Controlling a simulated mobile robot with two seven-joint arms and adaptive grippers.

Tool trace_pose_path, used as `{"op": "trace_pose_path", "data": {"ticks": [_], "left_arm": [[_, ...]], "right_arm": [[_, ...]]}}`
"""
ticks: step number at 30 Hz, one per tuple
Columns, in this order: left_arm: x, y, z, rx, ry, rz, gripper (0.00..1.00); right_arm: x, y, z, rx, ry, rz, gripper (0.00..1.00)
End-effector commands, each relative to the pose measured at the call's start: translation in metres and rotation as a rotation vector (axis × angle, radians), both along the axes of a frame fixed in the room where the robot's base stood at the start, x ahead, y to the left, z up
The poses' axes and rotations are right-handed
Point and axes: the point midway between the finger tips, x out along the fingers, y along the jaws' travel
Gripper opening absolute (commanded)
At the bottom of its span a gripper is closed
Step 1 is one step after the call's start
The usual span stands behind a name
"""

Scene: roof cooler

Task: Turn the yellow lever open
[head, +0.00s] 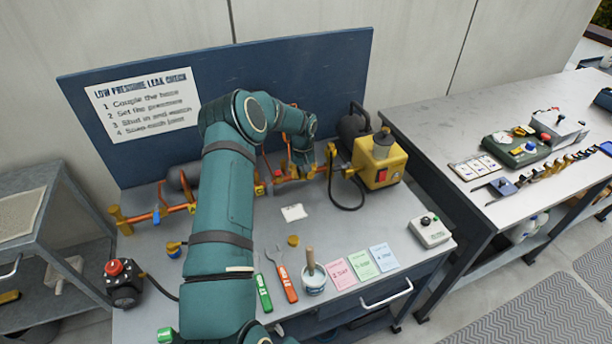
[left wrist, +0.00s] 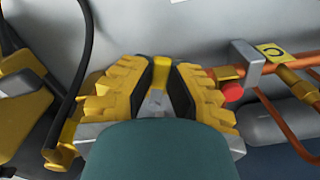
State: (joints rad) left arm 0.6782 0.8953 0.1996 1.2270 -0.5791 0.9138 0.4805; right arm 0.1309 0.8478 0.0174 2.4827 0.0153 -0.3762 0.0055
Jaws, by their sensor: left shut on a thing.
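The yellow lever (left wrist: 161,73) shows in the left wrist view as a small yellow piece between the dark finger pads. My left gripper (left wrist: 160,90) is shut on it; the gripper also shows in the head view (head: 303,166), at the orange pipe run in front of the blue back board. In the head view my arm and gripper hide most of the lever, and I cannot tell its angle to the pipe. The copper pipe (left wrist: 290,87) runs off to the right in the left wrist view. My right gripper is not in view.
A yellow pump box (head: 380,162) with a black hose stands right of the gripper. A red-topped black box (head: 123,285) sits at the bench's left. A second bench (head: 440,120) stands at right.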

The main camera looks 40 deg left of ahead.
Motion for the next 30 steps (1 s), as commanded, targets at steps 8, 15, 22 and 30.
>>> {"op": "trace_pose_path", "data": {"ticks": [8,15,22,30], "left_arm": [[-0.008,0.01,-0.003,-0.001,0.005,-0.26,0.0],[-0.012,0.02,-0.004,-0.003,0.006,-0.488,0.0],[-0.013,0.03,-0.004,-0.002,0.006,-0.704,0.0],[-0.012,0.04,-0.003,-0.003,0.006,-0.922,0.0]], "right_arm": [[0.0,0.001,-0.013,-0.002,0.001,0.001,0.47],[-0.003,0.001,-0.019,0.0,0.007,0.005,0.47],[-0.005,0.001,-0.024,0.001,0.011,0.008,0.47],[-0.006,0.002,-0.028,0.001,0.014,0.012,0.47]]}}
